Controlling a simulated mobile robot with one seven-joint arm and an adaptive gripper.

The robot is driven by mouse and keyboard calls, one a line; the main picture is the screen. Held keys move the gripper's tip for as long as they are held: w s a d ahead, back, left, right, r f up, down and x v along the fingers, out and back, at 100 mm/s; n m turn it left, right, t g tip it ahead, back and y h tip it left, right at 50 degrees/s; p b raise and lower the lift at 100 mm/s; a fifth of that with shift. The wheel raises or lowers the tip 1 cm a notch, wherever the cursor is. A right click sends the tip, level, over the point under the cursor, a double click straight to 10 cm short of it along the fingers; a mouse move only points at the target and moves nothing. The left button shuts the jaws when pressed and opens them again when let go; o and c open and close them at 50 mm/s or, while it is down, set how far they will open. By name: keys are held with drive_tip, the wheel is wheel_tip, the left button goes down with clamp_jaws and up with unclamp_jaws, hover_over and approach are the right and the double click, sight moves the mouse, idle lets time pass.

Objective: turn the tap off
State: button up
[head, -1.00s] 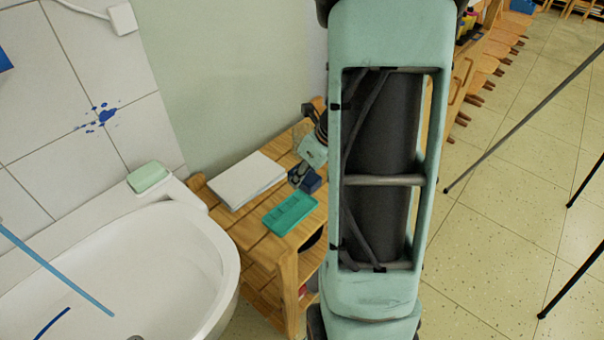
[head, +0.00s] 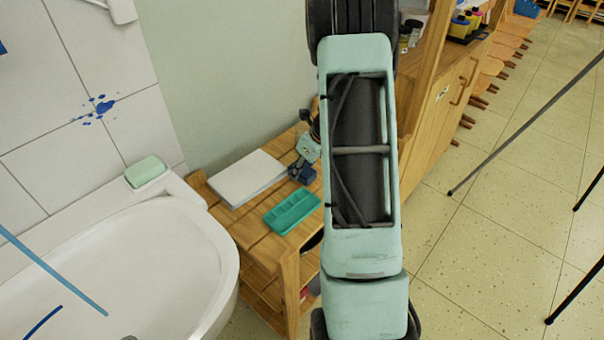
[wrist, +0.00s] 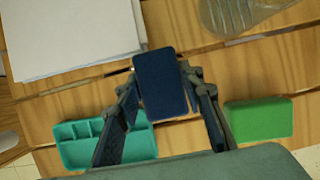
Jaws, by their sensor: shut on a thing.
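No tap shows in either view. The white sink (head: 205,262) is at the left of the head view, with part of its drain at the bottom edge. My gripper (wrist: 160,95) is over the wooden shelf unit to the right of the sink, partly behind my arm in the head view (head: 300,174). It is shut on a dark blue block (wrist: 160,82), which stands up between the two fingers. The block shows as a small dark shape in the head view.
On the wooden shelf unit (head: 285,262) are a white paper stack (head: 246,178), a teal compartment tray (head: 291,211), a green block (wrist: 258,120) and a clear vessel (wrist: 238,14). Green soap (head: 145,171) lies on the sink's back ledge. Dark thin legs stand on the floor at right.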

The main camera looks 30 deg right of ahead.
drive_tip(key=shift+f, duration=0.6)
drive_tip(key=shift+f, duration=0.15)
drive_tip(key=o, duration=1)
